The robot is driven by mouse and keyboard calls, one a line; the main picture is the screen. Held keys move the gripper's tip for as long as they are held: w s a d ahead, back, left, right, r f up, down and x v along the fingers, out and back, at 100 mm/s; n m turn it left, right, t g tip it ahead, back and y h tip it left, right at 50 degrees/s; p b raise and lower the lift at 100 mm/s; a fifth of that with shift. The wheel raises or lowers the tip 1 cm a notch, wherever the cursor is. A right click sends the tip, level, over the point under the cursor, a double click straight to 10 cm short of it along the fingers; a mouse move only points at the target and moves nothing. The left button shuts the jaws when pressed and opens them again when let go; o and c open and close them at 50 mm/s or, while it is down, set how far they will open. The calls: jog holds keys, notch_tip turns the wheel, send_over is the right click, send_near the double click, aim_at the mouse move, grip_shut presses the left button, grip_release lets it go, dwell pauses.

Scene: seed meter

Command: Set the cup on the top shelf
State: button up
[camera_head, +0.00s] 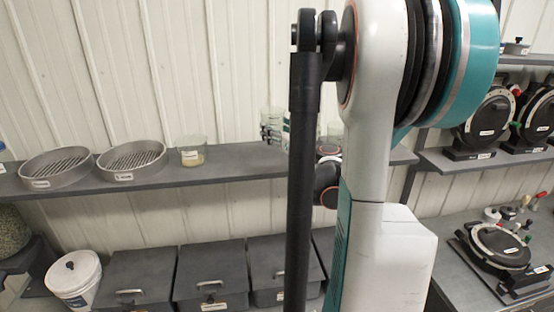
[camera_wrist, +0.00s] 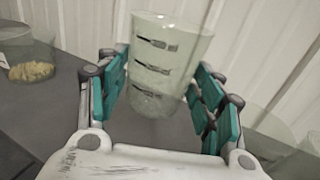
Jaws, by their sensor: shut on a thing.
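A clear, tapered cup with dark marks (camera_wrist: 165,62) stands upright between the teal finger pads of my gripper (camera_wrist: 160,100) in the wrist view. My gripper is shut on it. In the head view the cup (camera_head: 272,117) shows at the back shelf (camera_head: 235,164), just left of my arm, with the gripper (camera_head: 274,134) partly hidden behind my arm. I cannot tell whether the cup's base touches the shelf. The dark shelf surface (camera_wrist: 70,115) lies below and to the left in the wrist view.
A clear cup with yellow contents (camera_head: 192,152) stands left on the shelf, also in the wrist view (camera_wrist: 28,58). Two sieves (camera_head: 55,170) (camera_head: 132,158) stand further left. Clear containers (camera_wrist: 268,128) are close to the gripper's right. Grey lidded bins (camera_head: 210,275) stand below.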

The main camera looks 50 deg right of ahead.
jog(key=shift+f+b, duration=1.75)
jog(key=shift+f, duration=1.65)
jog(key=shift+f, duration=0.15)
jog(key=o, duration=1)
jog(key=shift+s+r, duration=0.15)
jog(key=shift+r, duration=0.05)
jog(key=b+v, duration=0.1)
jog(key=v, duration=1.1)
jog(key=shift+b, duration=0.4)
